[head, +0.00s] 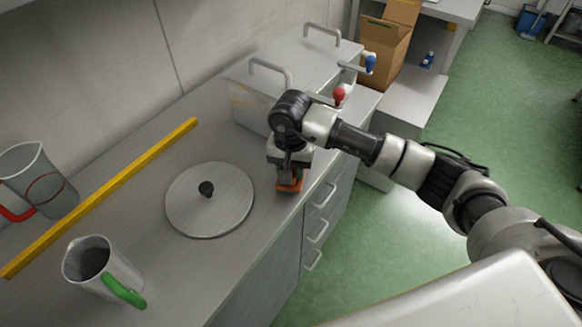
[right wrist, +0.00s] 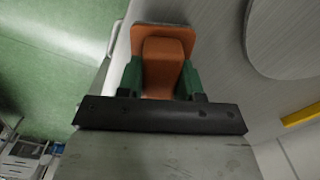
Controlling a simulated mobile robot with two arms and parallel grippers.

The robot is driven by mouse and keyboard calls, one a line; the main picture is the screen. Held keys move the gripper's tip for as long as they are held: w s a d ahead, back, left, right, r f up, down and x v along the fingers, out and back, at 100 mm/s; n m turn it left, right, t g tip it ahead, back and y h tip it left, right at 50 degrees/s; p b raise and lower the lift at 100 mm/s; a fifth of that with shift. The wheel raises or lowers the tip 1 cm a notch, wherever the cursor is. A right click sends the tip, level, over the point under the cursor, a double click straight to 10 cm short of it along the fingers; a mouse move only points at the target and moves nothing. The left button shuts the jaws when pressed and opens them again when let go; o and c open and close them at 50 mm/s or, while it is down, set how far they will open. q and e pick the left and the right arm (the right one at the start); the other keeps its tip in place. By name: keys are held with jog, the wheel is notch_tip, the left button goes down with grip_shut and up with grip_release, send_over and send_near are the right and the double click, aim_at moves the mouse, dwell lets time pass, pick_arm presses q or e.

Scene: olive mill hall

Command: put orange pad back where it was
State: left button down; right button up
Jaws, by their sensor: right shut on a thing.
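The orange pad (head: 289,184) is at the counter's front edge in the head view, right of the round metal lid. It also shows in the right wrist view (right wrist: 176,34) as an orange plate with a raised block. My right gripper (head: 288,171) is shut on that block, its green fingers (right wrist: 161,80) on either side. The pad is at or just above the counter top (head: 215,262); I cannot tell whether it touches. The gripper hides part of the pad in the head view. My left gripper is not in view.
The round lid (head: 225,211) with a black knob lies close left. A yellow bar (head: 105,195), a green-handled jug (head: 95,265) and a red-handled jug (head: 45,180) are further left. A metal box with handles (head: 245,105) stands behind, beside red and blue knobs (head: 339,96).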

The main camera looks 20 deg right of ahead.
jog(key=shift+f, duration=0.6)
jog(key=shift+f+b, duration=0.2)
jog(key=shift+b, duration=0.1)
jog(key=o, duration=0.8)
jog(key=shift+r, duration=0.1)
